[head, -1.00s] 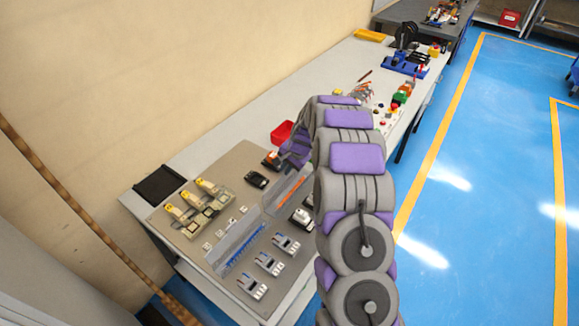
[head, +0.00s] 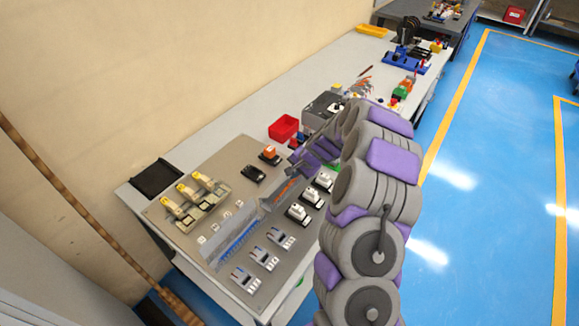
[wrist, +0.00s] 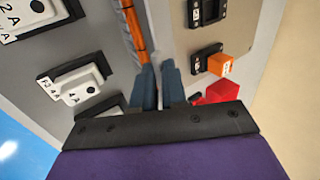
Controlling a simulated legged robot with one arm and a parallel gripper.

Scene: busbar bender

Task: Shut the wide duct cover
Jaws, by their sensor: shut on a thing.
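The wide duct (head: 232,248) runs along the grey panel, with blue wires at its near end and orange wires toward its far end. The orange wires (wrist: 133,30) show just ahead of my gripper in the wrist view. The duct cover (wrist: 160,35) looks like a pale, clear strip beside these wires; its exact angle is hard to tell. My gripper (wrist: 160,78) is shut on its thin edge, and the fingers hide the grip. In the head view my gripper (head: 296,160) is at the duct's far end, partly hidden by my arm.
White-handled switches (head: 297,213) stand right of the duct. A black device with an orange top (head: 270,153) stands to its left, and yellow-ended parts (head: 188,190) farther left. A red bin (head: 284,127) is behind. The blue floor (head: 480,200) to the right is clear.

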